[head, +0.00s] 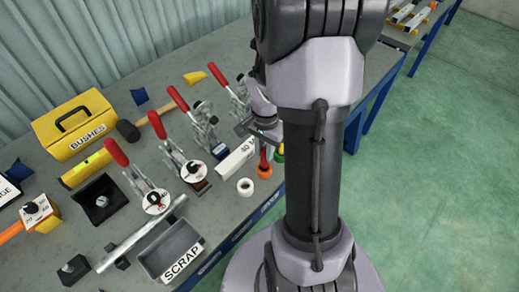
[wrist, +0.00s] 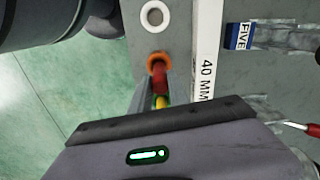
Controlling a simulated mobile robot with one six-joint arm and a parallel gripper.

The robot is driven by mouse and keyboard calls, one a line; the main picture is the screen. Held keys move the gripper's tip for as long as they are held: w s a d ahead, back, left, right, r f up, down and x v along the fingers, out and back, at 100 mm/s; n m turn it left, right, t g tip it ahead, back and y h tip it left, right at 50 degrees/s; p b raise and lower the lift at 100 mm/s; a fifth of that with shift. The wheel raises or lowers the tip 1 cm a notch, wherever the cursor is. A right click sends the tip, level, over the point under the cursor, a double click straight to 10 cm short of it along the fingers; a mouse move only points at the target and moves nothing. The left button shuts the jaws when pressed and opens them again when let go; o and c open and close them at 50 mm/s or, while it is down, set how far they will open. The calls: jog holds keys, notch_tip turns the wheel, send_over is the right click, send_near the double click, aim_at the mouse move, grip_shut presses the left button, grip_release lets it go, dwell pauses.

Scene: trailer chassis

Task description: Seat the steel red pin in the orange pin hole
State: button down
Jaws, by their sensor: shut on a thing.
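The red pin (head: 263,157) stands upright at the orange pin hole (head: 264,172) near the bench's front edge. Its lower end meets the orange ring; I cannot tell how deep it sits. My gripper (head: 261,135) is above it, shut on the pin's upper part, partly hidden behind my arm.
A white ring (head: 245,187) lies beside the orange hole, and a white "40 MM" bar (head: 236,158) behind it. A yellow-green piece (head: 280,152) is close on the right. Red-handled toggle clamps (head: 150,190) and a SCRAP tray (head: 168,250) stand to the left.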

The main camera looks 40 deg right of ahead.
aim_at(264, 158)
notch_tip(264, 158, down, 4)
jog(key=shift+r+b, duration=0.2)
jog(key=shift+b, duration=0.65)
jog(key=shift+r, duration=0.25)
jog(key=shift+f, duration=0.15)
jog(key=c, duration=1.3)
grip_release()
jog(key=shift+o, duration=0.2)
